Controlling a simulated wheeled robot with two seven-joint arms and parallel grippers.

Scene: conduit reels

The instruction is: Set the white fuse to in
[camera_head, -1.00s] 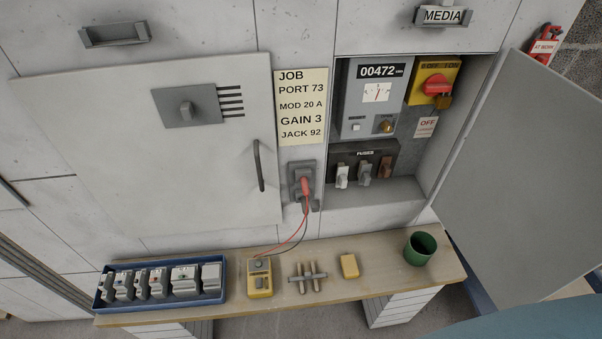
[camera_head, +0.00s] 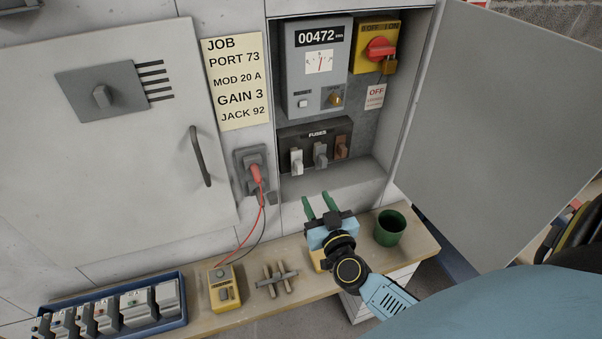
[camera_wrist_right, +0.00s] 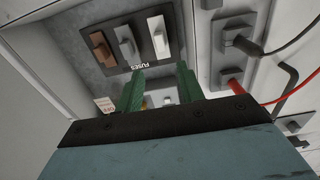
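The white fuse (camera_head: 297,161) is the leftmost of three fuses on the dark fuse block (camera_head: 286,136) in the open cabinet. A grey fuse (camera_head: 320,155) and a brown fuse (camera_head: 342,148) stand to its right. In the right wrist view the white fuse (camera_wrist_right: 158,38) shows at the right end of the row, beyond the fingers. My right gripper (camera_head: 320,207) has two green fingers, spread apart with nothing between them. It is below and in front of the fuses, touching none. It also shows in the right wrist view (camera_wrist_right: 160,88). My left gripper is not in view.
The open cabinet door (camera_head: 500,130) stands at the right. A bench (camera_head: 300,292) below holds a green cup (camera_head: 389,228), a yellow meter (camera_head: 223,288) and a blue tray (camera_head: 185,318) of modules. A red-plugged socket (camera_head: 254,172) sits left of the cabinet.

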